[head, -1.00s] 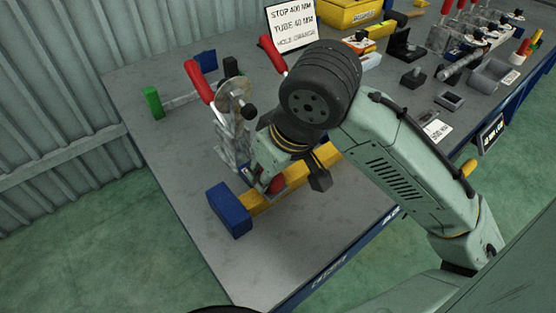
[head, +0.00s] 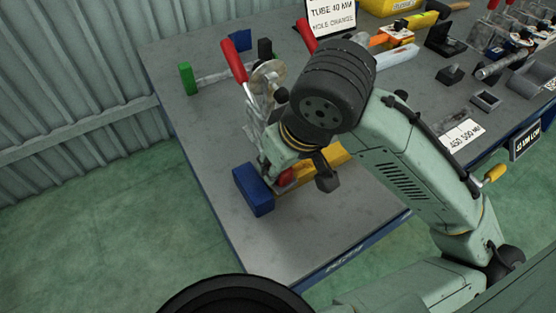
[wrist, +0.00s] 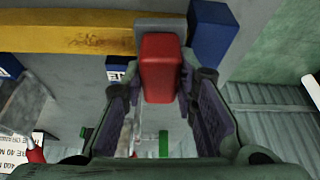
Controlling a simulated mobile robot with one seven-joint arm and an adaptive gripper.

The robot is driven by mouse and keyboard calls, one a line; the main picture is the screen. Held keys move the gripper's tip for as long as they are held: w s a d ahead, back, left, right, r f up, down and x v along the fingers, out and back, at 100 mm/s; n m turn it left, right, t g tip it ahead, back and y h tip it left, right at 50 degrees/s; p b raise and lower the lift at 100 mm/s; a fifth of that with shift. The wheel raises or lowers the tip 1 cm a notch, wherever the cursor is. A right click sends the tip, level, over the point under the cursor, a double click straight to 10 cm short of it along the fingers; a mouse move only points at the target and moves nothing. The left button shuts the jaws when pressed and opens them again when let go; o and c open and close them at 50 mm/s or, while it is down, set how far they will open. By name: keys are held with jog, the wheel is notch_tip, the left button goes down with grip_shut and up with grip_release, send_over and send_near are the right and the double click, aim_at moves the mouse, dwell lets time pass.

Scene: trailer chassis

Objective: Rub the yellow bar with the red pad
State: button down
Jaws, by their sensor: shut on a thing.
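The yellow bar (head: 337,154) lies along the near part of the bench, partly hidden behind my arm. It crosses the top left of the wrist view (wrist: 70,33), with brownish marks on its surface. A blue block (head: 253,190) is at its left end. My gripper (head: 281,173) is shut on the red pad (wrist: 160,68), low over the bar close to the blue block. A grey piece (wrist: 150,32) shows at the pad's far end, over the bar; I cannot tell whether it presses on the bar.
A clamp with a red handle (head: 233,61) and a clear disc stands just behind my gripper. A green post (head: 187,78) is further left. Several blocks and tools fill the right side of the bench. The near left bench top is clear.

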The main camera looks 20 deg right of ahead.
jog(key=shift+w+d+b, duration=0.2)
jog(key=shift+w+d, duration=0.05)
jog(key=shift+d, duration=1.4)
jog(key=shift+w+d+b, duration=0.15)
jog(key=shift+w+d, duration=0.05)
jog(key=shift+d, duration=1.4)
jog(key=shift+w+d, duration=0.15)
jog(key=shift+d, duration=0.75)
jog(key=shift+w+d, duration=0.1)
jog(key=shift+d, duration=0.75)
jog(key=shift+f, duration=0.1)
notch_tip(320, 180, up, 6)
jog(key=p, duration=0.5)
notch_tip(320, 180, up, 3)
jog(key=p, duration=0.3)
jog(key=shift+w, duration=0.15)
